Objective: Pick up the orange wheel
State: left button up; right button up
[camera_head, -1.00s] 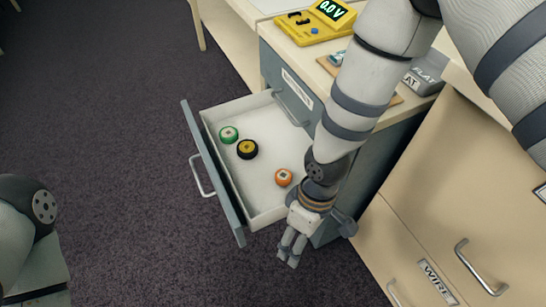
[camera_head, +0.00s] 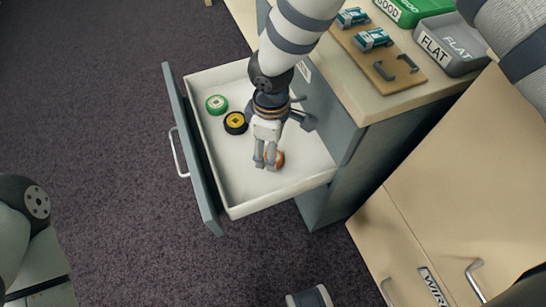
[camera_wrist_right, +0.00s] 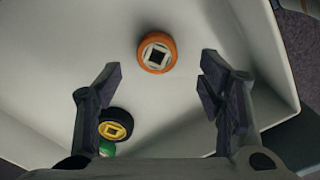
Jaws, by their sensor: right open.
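The orange wheel (camera_head: 279,159) lies in the open drawer, partly hidden behind my right gripper (camera_head: 265,165) in the head view. In the right wrist view the orange wheel (camera_wrist_right: 157,53) has a square hub hole and lies on the white drawer floor, ahead of and between the two fingers. My right gripper (camera_wrist_right: 164,95) is open and empty above the drawer, with nothing between its fingertips. My left gripper is not in view.
The drawer (camera_head: 283,190) also holds a yellow-and-black wheel (camera_head: 235,123) and a green wheel (camera_head: 216,104). Its walls surround the right gripper. A counter beside it carries a wooden board (camera_head: 400,80), a grey FLAT box (camera_head: 452,44) and a green box (camera_head: 412,8).

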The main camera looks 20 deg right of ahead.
jog(key=f, duration=0.4)
jog(key=shift+w+d+f+b, duration=0.1)
jog(key=shift+d+f+b, duration=0.15)
jog(key=shift+b, duration=0.1)
jog(key=shift+r, duration=0.1)
jog(key=c, duration=0.9)
jog(key=shift+r, duration=0.1)
